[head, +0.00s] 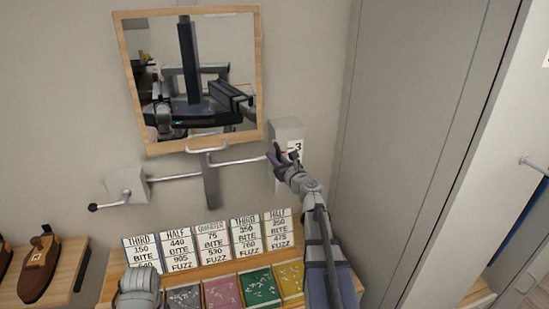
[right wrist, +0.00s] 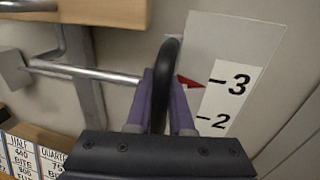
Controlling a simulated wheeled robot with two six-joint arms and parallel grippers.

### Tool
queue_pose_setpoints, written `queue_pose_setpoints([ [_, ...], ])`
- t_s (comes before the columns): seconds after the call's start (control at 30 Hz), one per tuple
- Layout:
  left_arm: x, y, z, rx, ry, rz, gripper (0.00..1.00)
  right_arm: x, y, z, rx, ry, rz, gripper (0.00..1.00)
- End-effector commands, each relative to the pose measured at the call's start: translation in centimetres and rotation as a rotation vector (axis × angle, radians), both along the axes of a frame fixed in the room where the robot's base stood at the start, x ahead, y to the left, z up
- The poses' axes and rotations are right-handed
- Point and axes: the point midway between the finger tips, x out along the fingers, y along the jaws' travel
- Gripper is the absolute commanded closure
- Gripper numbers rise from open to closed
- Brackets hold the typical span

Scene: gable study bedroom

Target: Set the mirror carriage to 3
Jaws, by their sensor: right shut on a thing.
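The mirror (head: 190,80) in a wooden frame hangs on the wall, slightly tilted in the picture, with a metal handle at its lower edge. A metal rod (head: 235,161) runs below it between two grey blocks. The right block (head: 288,128) carries a white number scale, seen in the right wrist view (right wrist: 225,100) with marks 3 and 2. A red pointer (right wrist: 188,82) has its tip close to the 3 mark, slightly toward 2. My right gripper (right wrist: 165,105) is shut on a black, ring-like handle (right wrist: 170,60), seen edge-on.
Several number cards (head: 210,240) stand on a wooden ledge below, with coloured packets in front. A wooden shoe-like object (head: 40,265) lies at the left. A black-knobbed lever (head: 92,207) sticks out from the left block (head: 126,184). A tall grey cabinet (head: 420,120) is close on the right.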

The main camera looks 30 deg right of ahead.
Motion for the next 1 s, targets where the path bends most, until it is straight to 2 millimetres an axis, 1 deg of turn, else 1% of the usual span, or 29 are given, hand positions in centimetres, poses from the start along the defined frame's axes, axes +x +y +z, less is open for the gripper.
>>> queue_pose_setpoints([
  [0.03, 0.0, 0.0, 1.05, 0.0, 0.0, 0.001, 1.0, 0.02, -0.03, 1.06, 0.001, -0.001, -0.001, 1.0],
  [0.07, 0.0, 0.0, 1.13, -0.001, 0.0, 0.002, 1.0, 0.01, -0.03, 1.15, 0.001, -0.001, -0.001, 1.0],
  [0.37, 0.0, 0.0, 0.89, -0.001, 0.0, 0.003, 1.0, 0.0, -0.02, 0.9, 0.001, -0.001, 0.0, 1.0],
  [0.4, 0.0, 0.0, 0.89, -0.001, 0.0, 0.002, 1.0, 0.0, -0.02, 0.9, 0.001, -0.001, 0.0, 0.78],
  [0.63, 0.0, 0.0, 0.89, -0.001, 0.0, 0.002, 1.0, -0.01, 0.0, 0.9, 0.001, 0.0, 0.0, 0.52],
  [0.67, 0.0, 0.0, 0.89, -0.001, 0.0, 0.002, 1.0, 0.0, -0.01, 0.9, 0.001, 0.0, 0.0, 0.5],
  [0.87, 0.0, 0.0, 0.89, -0.001, 0.0, 0.002, 1.0, -0.01, 0.0, 0.9, 0.001, 0.0, 0.0, 0.5],
  [1.0, 0.0, 0.0, 0.89, -0.001, 0.0, 0.002, 1.0, -0.4, 0.03, 0.9, 0.001, 0.0, -0.001, 0.5],
])
